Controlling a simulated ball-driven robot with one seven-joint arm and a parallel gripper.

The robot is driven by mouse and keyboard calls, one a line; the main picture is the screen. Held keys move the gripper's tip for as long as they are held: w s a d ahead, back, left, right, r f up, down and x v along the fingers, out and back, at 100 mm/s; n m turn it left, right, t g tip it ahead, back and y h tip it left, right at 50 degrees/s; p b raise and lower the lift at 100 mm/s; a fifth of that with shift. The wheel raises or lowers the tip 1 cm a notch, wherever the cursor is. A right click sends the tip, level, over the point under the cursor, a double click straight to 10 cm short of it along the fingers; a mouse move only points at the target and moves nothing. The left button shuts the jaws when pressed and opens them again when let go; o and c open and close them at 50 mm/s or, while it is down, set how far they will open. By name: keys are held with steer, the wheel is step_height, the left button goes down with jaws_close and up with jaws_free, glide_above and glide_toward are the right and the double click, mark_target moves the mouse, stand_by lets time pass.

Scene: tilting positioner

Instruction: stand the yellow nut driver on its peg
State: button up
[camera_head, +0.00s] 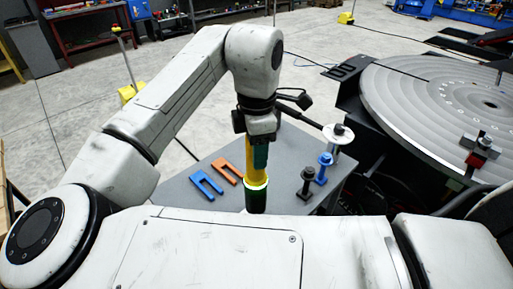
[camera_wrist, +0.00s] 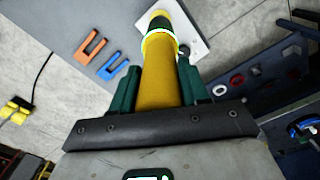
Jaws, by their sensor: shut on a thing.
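My gripper (camera_head: 259,153) is shut on the yellow nut driver (camera_head: 249,172), which hangs upright below it over the grey table (camera_head: 180,190). In the wrist view the yellow body of the driver (camera_wrist: 158,90) lies between the green fingers of my gripper (camera_wrist: 158,78). A pale ring and a dark green lower part show on the driver. Its far end overlaps a white plate (camera_wrist: 190,38) in the wrist view. A peg under the driver is not clearly visible, and I cannot tell whether the driver touches anything below.
An orange U-shaped piece (camera_head: 219,173) and a blue one (camera_head: 203,191) lie left of the driver. A dark bolt-like piece (camera_head: 307,184), a blue one (camera_head: 323,168) and a white-topped post (camera_head: 338,138) stand to the right. The large round positioner plate (camera_head: 440,85) is beyond.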

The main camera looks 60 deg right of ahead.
mark_target(257, 175)
steer(key=shift+f, duration=0.1)
steer(key=shift+f+b, duration=1)
steer(key=shift+f, duration=1.55)
steer(key=shift+f+b, duration=0.3)
steer(key=shift+f, duration=1.1)
steer(key=o, duration=1.7)
